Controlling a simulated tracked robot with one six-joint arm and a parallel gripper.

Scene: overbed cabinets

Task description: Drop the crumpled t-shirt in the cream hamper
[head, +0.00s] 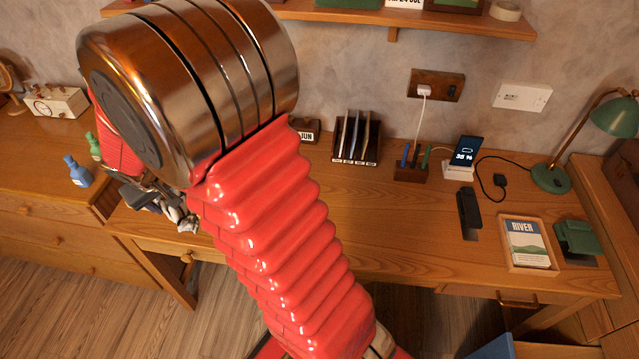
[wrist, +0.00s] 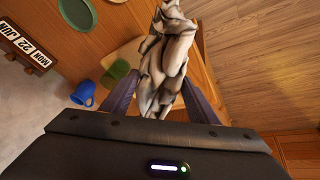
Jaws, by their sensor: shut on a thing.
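The crumpled t-shirt (wrist: 168,50) is a bunched cloth with cream, grey and dark patches. In the wrist view it is pinched between the two dark fingers of my gripper (wrist: 160,80) and extends beyond them. In the head view the t-shirt (head: 180,214) shows in part at the left, by the desk's left front edge, with my gripper (head: 147,194) half hidden behind my arm. I do not see a cream hamper in either view.
The wooden desk (head: 400,245) holds a file rack (head: 356,138), a phone on a stand (head: 464,158), a book in a tray (head: 528,243) and a green lamp (head: 552,178). A dresser (head: 45,215) with blue and green bottles stands left. Wooden floor (head: 120,325) shows below.

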